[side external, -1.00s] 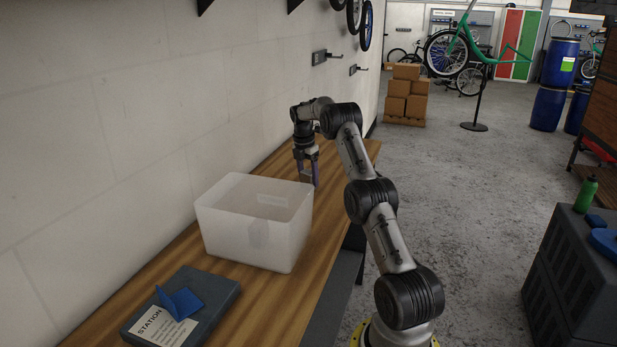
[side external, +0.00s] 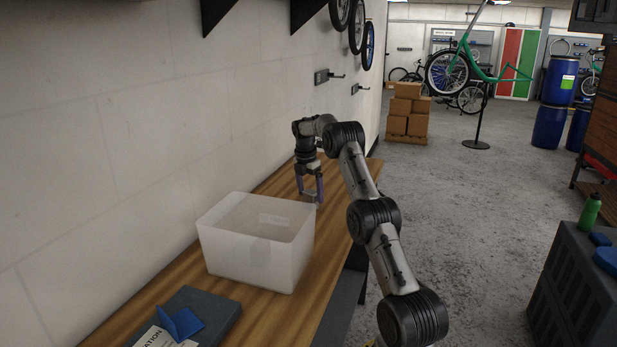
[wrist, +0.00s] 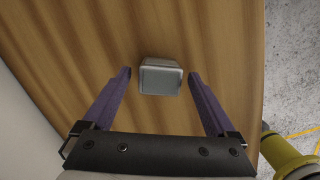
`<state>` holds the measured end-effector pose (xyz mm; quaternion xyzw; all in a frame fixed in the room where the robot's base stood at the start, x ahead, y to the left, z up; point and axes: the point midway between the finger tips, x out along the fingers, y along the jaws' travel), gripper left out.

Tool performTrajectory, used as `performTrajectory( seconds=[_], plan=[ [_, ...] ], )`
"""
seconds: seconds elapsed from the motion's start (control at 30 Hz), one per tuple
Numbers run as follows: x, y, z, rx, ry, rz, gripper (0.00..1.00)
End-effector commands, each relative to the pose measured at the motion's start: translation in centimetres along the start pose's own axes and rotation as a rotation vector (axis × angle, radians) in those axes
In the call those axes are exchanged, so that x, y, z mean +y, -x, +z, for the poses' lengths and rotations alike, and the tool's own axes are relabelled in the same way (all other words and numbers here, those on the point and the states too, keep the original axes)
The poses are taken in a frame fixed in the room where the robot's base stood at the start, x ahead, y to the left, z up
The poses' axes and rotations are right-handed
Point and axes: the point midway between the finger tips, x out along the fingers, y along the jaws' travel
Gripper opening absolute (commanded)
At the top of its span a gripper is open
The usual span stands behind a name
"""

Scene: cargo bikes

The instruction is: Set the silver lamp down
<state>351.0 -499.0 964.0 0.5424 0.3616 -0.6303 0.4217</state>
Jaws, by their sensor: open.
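The silver lamp (wrist: 160,78) is a small grey, box-like thing in the wrist view, on or just above the wooden bench top (wrist: 205,35). My gripper (wrist: 159,73) is open, with its two purple fingers on either side of the lamp and a clear gap on each side. In the side external view my gripper (side external: 310,196) points down at the bench beyond the white bin, and the lamp shows small and grey between the fingertips. The lamp's underside is hidden.
A translucent white bin (side external: 250,262) stands on the bench nearer the side camera. A dark case (side external: 215,310) with a blue piece (side external: 180,324) on it lies at the near end. The wall runs along the bench's left; the right edge drops to the floor.

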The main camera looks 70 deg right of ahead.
Motion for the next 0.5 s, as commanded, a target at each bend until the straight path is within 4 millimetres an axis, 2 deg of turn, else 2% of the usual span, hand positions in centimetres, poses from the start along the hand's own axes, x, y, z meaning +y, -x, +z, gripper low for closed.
performTrajectory(
  seconds=[0.3, 0.5],
  plan=[
    [0.1, 6.7, 0.0, -0.002, 0.000, 0.002, 0.92],
    [0.1, 9.4, 0.0, -0.001, -0.001, 0.000, 0.92]
  ],
)
